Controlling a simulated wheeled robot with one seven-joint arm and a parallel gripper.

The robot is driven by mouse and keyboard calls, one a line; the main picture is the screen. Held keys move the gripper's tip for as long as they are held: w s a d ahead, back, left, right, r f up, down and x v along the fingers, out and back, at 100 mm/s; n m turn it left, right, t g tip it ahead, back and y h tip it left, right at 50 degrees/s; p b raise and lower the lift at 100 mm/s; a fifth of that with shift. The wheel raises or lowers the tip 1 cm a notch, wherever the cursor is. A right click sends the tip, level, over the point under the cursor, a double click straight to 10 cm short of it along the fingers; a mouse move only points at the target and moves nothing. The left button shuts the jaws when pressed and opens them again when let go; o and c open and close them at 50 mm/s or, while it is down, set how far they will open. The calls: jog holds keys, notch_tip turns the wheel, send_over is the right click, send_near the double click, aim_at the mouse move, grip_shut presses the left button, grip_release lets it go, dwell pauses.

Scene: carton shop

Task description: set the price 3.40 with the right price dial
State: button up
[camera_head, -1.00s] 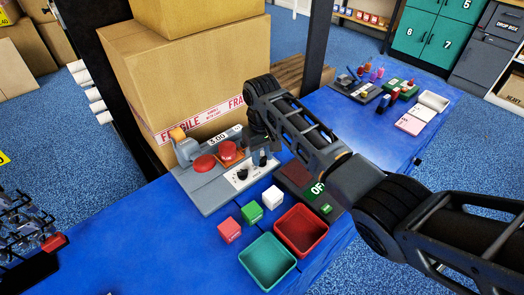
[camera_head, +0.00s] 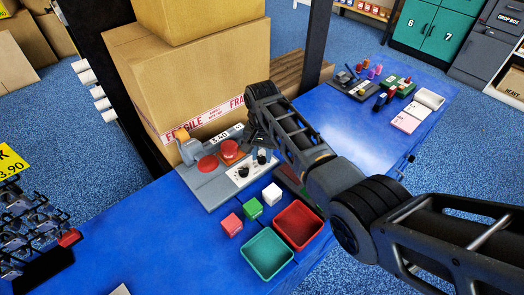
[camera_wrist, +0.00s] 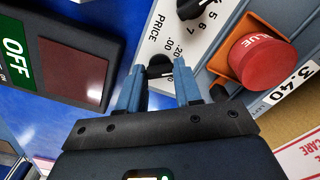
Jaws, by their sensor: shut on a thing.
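The right price dial (camera_wrist: 160,68) is a black knob on a white panel marked PRICE, with .00 and .20 visible beside it. My gripper (camera_wrist: 160,84) is shut on this dial, with one blue-grey finger on each side. The dial also shows small in the head view (camera_head: 262,158), with my gripper just above it. The left price dial (camera_head: 243,171) stands beside it, and it shows in the wrist view (camera_wrist: 188,9) near the numbers 5, 6 and 7. The price display (camera_head: 220,136) reads 3.40; it also reads 3.40 in the wrist view (camera_wrist: 292,91).
A red GLUE button (camera_wrist: 264,62) sits near the dials. A dark panel with a green OFF sign (camera_wrist: 14,46) is on the other side. Large cartons (camera_head: 180,75) stand behind.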

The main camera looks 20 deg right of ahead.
aim_at(262, 156)
jog(key=shift+m, duration=0.5)
jog(key=o, duration=1)
jog(key=shift+o, duration=0.2)
notch_tip(262, 156, up, 8)
jog(key=shift+f, duration=0.1)
jog(key=shift+f, duration=0.1)
